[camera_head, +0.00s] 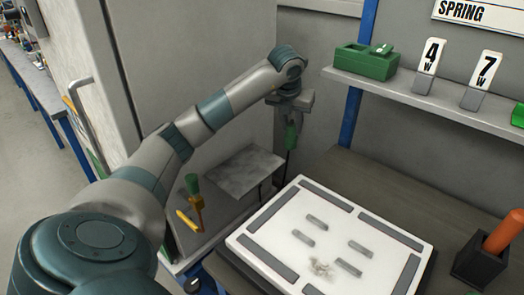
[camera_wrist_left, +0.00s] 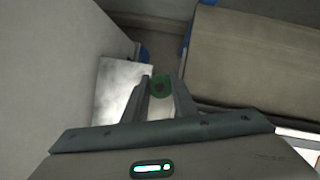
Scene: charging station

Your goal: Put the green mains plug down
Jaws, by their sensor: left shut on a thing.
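The green mains plug (camera_head: 291,137) hangs upright below my left gripper (camera_head: 291,118), with a dark cord or tip under it. In the left wrist view the plug (camera_wrist_left: 160,87) sits between the two fingers of the left gripper (camera_wrist_left: 162,92), which are shut on it. The plug is in the air, beyond the white board and to the right of a grey mottled plate. My right gripper is in neither view.
The grey mottled plate (camera_head: 240,170) juts out by the cabinet (camera_head: 190,80). A white board (camera_head: 330,240) with grey bars lies on the bench. A shelf (camera_head: 440,100) holds a green box (camera_head: 365,62) and number cards. An orange cylinder (camera_head: 504,232) stands in a black holder (camera_head: 478,265).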

